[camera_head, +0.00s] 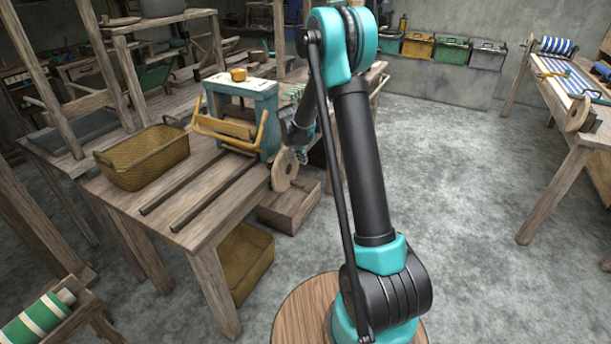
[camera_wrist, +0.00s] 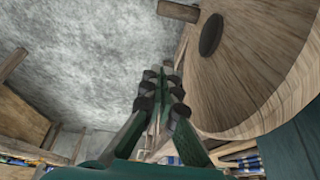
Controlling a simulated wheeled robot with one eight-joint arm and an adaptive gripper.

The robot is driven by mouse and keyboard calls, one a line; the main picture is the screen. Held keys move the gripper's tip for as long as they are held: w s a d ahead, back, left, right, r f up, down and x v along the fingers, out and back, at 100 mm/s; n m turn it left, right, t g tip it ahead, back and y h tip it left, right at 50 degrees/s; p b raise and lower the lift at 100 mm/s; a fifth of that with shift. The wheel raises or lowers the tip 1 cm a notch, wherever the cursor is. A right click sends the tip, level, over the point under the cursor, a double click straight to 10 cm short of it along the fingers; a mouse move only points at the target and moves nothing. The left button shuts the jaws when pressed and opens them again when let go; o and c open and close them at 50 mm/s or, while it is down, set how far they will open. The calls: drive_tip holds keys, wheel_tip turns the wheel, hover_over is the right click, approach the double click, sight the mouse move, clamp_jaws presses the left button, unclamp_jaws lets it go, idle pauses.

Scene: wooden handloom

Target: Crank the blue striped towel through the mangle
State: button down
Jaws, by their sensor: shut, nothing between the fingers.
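Blue-and-white striped cloth (camera_head: 570,76) lies along a wooden frame on the right-hand table, with a striped roll (camera_head: 554,46) at its far end. A teal upright frame (camera_head: 262,90) with wooden bars stands on the nearer workbench; I cannot tell which apparatus is the mangle. A round wooden disc (camera_head: 284,171) is at this bench's right edge. My gripper is close beside the disc, mostly hidden by my arm in the head view. In the wrist view my gripper (camera_wrist: 160,82) is shut and empty, left of a large wooden disc (camera_wrist: 255,75) with a dark hub.
A woven basket (camera_head: 143,156) sits on the bench (camera_head: 225,205), left of two dark rails. A wooden box (camera_head: 290,207) and a yellow bin (camera_head: 243,260) are low by the bench. A green striped roll (camera_head: 38,322) is at the lower left. Open floor (camera_head: 450,160) lies between the tables.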

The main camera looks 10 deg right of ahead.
sight(293, 170)
wheel_tip(293, 170, down, 9)
drive_tip(key=shift+d, duration=0.15)
idle(0.7)
drive_tip(key=shift+f, duration=0.15)
